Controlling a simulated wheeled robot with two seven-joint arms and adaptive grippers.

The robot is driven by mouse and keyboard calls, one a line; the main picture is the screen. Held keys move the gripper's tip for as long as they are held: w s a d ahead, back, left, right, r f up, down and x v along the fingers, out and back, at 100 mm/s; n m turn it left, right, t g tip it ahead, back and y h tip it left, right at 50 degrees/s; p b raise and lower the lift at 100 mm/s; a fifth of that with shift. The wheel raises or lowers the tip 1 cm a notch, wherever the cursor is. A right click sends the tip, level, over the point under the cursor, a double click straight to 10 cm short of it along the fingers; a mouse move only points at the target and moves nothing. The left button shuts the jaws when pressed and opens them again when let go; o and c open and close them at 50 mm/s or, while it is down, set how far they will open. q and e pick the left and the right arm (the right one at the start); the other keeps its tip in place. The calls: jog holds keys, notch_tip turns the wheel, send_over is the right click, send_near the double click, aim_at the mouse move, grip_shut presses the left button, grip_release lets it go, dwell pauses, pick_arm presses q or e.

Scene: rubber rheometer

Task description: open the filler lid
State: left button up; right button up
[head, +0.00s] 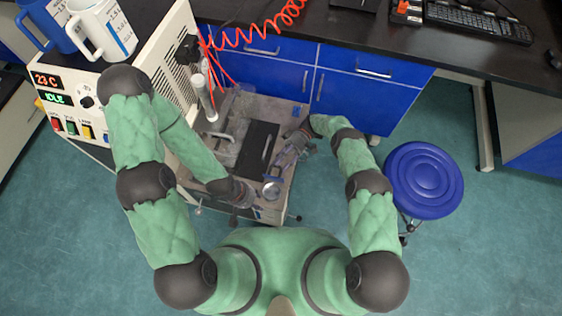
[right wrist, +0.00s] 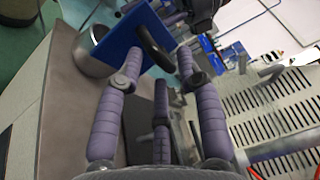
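A blue square plate with a black curved handle, which looks like the filler lid (right wrist: 122,48), is in the right wrist view. It lies over a round metal cup (right wrist: 92,62). In the head view a small round metal part (head: 271,191) with blue at it is near the bench's front. My right gripper (head: 284,158) reaches toward it from the upper right. In the right wrist view its purple fingers (right wrist: 160,66) are spread, with the handle just beyond or between the tips; contact is unclear. My left gripper (head: 246,196) is left of the metal part; its fingers are hard to make out.
The beige machine (head: 90,88) with a display and buttons stands at the left, with mugs (head: 100,28) on top. A black slab (head: 257,148) lies on the bench. Red coiled hose (head: 240,40) hangs behind. A blue stool (head: 424,180) stands at the right.

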jog(key=shift+w+r, duration=0.1)
jog(key=shift+r, duration=0.05)
notch_tip(320, 180, up, 10)
jog(key=shift+f, duration=0.2)
dwell(0.7)
